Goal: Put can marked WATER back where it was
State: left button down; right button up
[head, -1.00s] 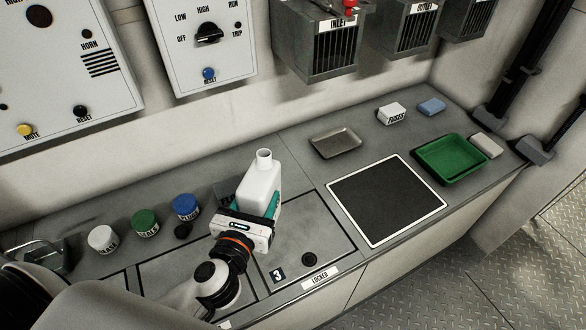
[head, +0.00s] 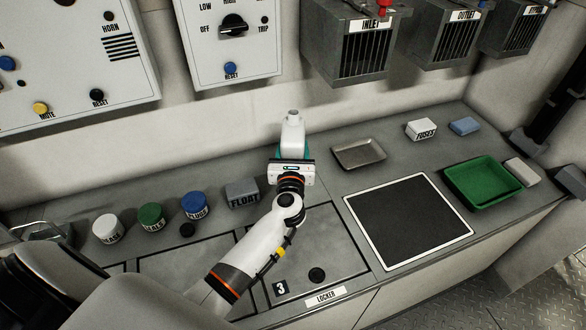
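A white can (head: 292,134) with a narrow neck and cap stands upright in the grip of my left gripper (head: 293,155), near the back of the counter. The teal fingers show at both sides of the can's lower body. The gripper's white palm hides the can's base, so I cannot tell whether it touches the counter. No WATER marking shows on the visible side. My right gripper is not in view.
A grey FLOAT block (head: 242,194) and blue (head: 195,207), green (head: 152,217) and white (head: 108,228) jars stand to the left. A metal tray (head: 359,153), black framed panel (head: 408,222) and green tray (head: 483,185) lie right. The INLET box (head: 350,50) overhangs behind.

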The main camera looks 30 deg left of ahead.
pick_arm(q)
jog(key=shift+f+b, duration=0.65)
jog(key=shift+f, duration=1.55)
jog(key=shift+f, duration=0.2)
jog(key=c, duration=0.5)
grip_release()
